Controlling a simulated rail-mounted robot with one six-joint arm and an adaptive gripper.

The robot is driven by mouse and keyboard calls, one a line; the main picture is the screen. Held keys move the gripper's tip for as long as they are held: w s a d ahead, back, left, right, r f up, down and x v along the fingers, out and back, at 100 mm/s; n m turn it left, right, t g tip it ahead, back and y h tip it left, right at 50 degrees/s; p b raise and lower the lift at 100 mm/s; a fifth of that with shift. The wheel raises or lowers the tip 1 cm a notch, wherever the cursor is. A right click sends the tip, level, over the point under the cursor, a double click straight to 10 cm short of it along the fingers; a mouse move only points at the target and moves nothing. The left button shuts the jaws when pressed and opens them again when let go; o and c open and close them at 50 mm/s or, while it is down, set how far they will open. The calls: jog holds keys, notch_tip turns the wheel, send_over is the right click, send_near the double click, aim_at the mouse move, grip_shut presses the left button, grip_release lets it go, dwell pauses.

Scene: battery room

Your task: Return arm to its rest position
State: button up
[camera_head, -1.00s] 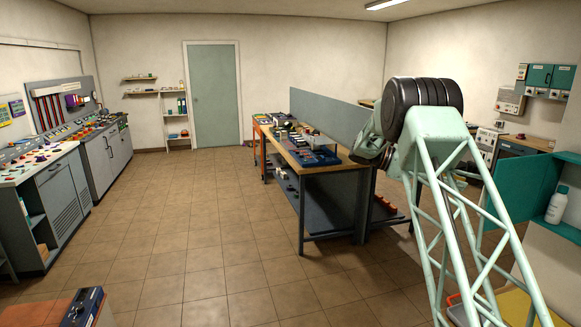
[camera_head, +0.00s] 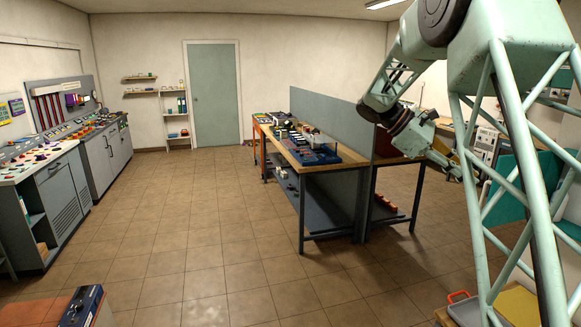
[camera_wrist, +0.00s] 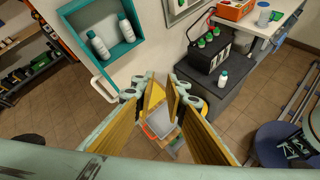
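My arm, a pale green lattice link (camera_head: 520,190), rises at the right of the head view and bends at a dark-banded joint near the top edge. My gripper (camera_head: 455,168) hangs from its far end, right of the workbench and small in that view. In the wrist view my gripper (camera_wrist: 165,92) shows two fingers with yellow inner pads. The fingers are apart, with nothing held between them. A grey tray (camera_wrist: 160,122) with an orange edge shows well below, through the gap.
The workbench (camera_head: 345,165) with a grey divider (camera_head: 325,122) stands left of my gripper. The wrist view shows a teal cabinet (camera_wrist: 142,42) with white bottles, a black battery (camera_wrist: 207,58) on a grey stand and a dark blue stool (camera_wrist: 285,145). Tiled floor (camera_head: 200,235) is clear at centre.

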jog(key=s+a+r+m+t+y+b, duration=0.1)
jog(key=s+a+m+y, duration=0.1)
jog(key=s+a, duration=0.5)
jog(key=s+a+r+m+t+y, duration=0.1)
jog(key=s+a+y, duration=0.15)
jog(key=s, duration=0.75)
jog(key=s+a+r+m+t+y+b, duration=0.1)
jog(key=s+a+m+y, duration=0.1)
jog(key=s+a, duration=0.5)
jog(key=s+a+f+m+t+y, duration=0.1)
jog(key=s+a+f, duration=0.2)
jog(key=s, duration=0.5)
jog(key=s+a+f+m+t+y+b, duration=0.1)
jog(key=s+a+f+m+t+y, duration=0.1)
jog(key=s+a, duration=0.3)
jog(key=s+a+f+m+t+y+b, duration=0.1)
jog(key=s+a+f, duration=0.3)
jog(key=s, duration=0.8)
jog(key=shift+s+a+m, duration=0.4)
jog(key=shift+a+m, duration=0.1)
jog(key=shift+m, duration=0.2)
jog(key=shift+w+r+y, duration=0.1)
jog(key=shift+w+y, duration=0.05)
jog(key=shift+y, duration=0.1)
